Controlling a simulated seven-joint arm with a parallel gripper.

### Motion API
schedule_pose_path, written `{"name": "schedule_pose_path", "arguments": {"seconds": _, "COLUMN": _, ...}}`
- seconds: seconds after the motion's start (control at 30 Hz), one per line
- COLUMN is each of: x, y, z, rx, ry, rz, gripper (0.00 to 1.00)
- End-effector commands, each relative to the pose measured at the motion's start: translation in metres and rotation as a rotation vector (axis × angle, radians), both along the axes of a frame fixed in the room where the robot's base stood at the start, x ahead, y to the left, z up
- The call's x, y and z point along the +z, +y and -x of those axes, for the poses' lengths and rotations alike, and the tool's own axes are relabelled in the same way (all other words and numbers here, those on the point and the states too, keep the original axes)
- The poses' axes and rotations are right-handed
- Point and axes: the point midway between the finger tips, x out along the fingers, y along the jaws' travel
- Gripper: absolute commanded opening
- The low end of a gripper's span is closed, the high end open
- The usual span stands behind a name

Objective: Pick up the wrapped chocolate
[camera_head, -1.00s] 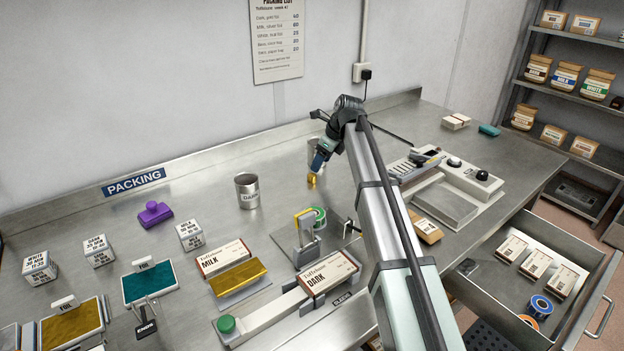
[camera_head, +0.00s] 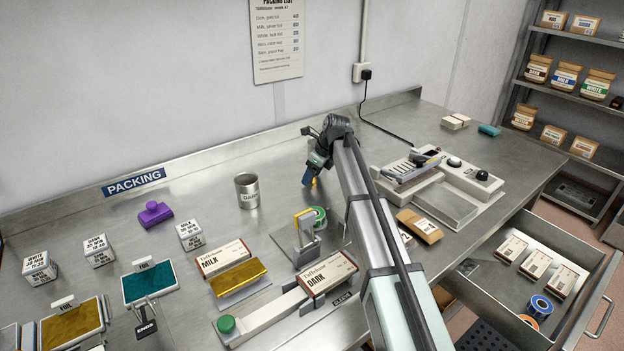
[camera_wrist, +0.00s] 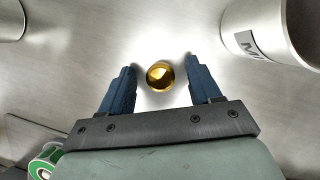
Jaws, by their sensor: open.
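The wrapped chocolate appears as a small, round, shiny gold piece (camera_wrist: 160,75) in the wrist view. It stands on the bare steel bench, between the two blue fingers of my gripper (camera_wrist: 161,82). There is a visible gap on each side, so neither finger appears to touch it. In the head view, only a sliver of gold (camera_head: 314,182) shows beside the blue fingers of my gripper (camera_head: 309,181), which point down. My gripper is open and empty.
A metal cup with a partly seen label (camera_wrist: 265,30) stands close at the right in the wrist view. A green tape roll (camera_head: 319,214) is nearer the front. The sealer (camera_head: 445,190) is at the right.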

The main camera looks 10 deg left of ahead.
Motion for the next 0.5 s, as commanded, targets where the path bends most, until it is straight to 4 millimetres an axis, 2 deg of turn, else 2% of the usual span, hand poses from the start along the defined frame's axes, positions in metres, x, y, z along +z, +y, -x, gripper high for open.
{"name": "schedule_pose_path", "arguments": {"seconds": 0.07, "x": 0.0001, "y": -0.0002, "z": 0.0001, "rx": 0.0, "ry": 0.0, "rz": 0.0, "gripper": 0.58}}
{"name": "schedule_pose_path", "arguments": {"seconds": 0.5, "x": 0.0004, "y": -0.0003, "z": 0.0001, "rx": 0.0, "ry": 0.0, "rz": 0.0, "gripper": 0.16}}
